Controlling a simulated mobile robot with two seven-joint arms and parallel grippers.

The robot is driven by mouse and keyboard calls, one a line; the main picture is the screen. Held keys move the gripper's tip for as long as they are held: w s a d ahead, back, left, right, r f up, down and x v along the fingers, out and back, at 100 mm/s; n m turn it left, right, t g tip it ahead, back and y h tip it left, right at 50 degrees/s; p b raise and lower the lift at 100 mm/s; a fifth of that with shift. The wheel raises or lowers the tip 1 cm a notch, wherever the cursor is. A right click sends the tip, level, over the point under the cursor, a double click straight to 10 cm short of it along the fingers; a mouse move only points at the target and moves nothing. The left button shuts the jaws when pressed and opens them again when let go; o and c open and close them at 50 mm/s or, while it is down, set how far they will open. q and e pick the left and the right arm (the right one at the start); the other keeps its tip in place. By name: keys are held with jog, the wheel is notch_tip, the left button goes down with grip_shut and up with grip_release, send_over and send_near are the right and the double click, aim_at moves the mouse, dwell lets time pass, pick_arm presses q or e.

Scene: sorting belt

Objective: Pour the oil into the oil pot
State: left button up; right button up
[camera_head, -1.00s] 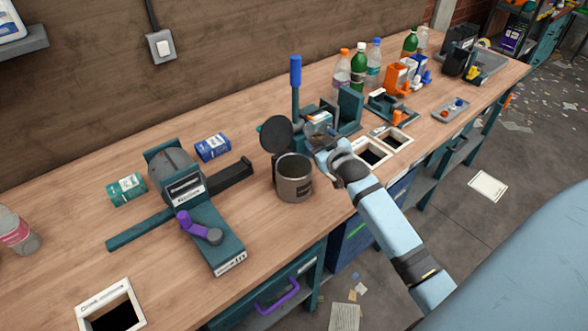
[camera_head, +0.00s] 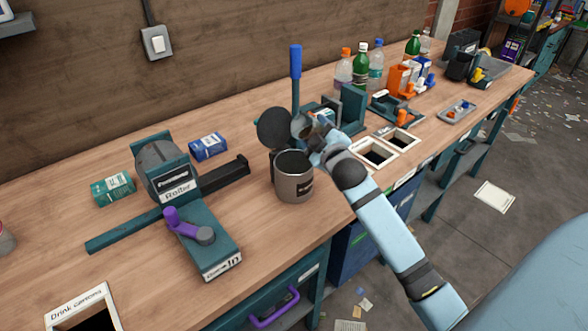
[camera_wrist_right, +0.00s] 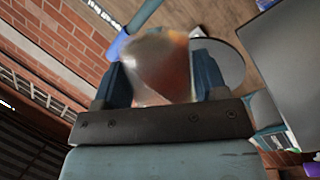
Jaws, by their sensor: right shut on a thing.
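The oil pot (camera_head: 294,186) is a grey metal pot with a dark label, upright near the table's front edge. Its round dark lid (camera_head: 275,128) stands open at the back. My right gripper (camera_head: 311,138) is just above and behind the pot's right rim. It is shut on a clear container (camera_head: 303,125) that looks tilted towards the pot. In the right wrist view the clear container (camera_wrist_right: 160,62) shows brownish-orange colour between the fingers. I cannot tell whether liquid is leaving it. My left gripper is not in view.
A teal roller device (camera_head: 165,170) with a purple-handled crank stands left of the pot. A press with a blue handle (camera_head: 295,62) stands behind it. Bottles (camera_head: 360,66) line the back right. Square table openings (camera_head: 376,155) lie to the right.

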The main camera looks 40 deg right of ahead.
jog(key=shift+n+b, duration=0.3)
jog(key=shift+n, duration=0.1)
jog(key=shift+r, duration=0.1)
jog(key=shift+r+n+b, duration=0.25)
jog(key=shift+n+b, duration=0.1)
jog(key=shift+n, duration=0.15)
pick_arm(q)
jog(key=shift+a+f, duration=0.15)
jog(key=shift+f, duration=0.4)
pick_arm(e)
jog(key=shift+t, duration=0.3)
jog(key=shift+f+n+b, duration=0.15)
jog(key=shift+n+b, duration=0.25)
jog(key=shift+b, duration=0.2)
pick_arm(q)
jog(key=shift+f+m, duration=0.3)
jog(key=shift+b, duration=0.45)
pick_arm(e)
jog(key=shift+f, duration=0.1)
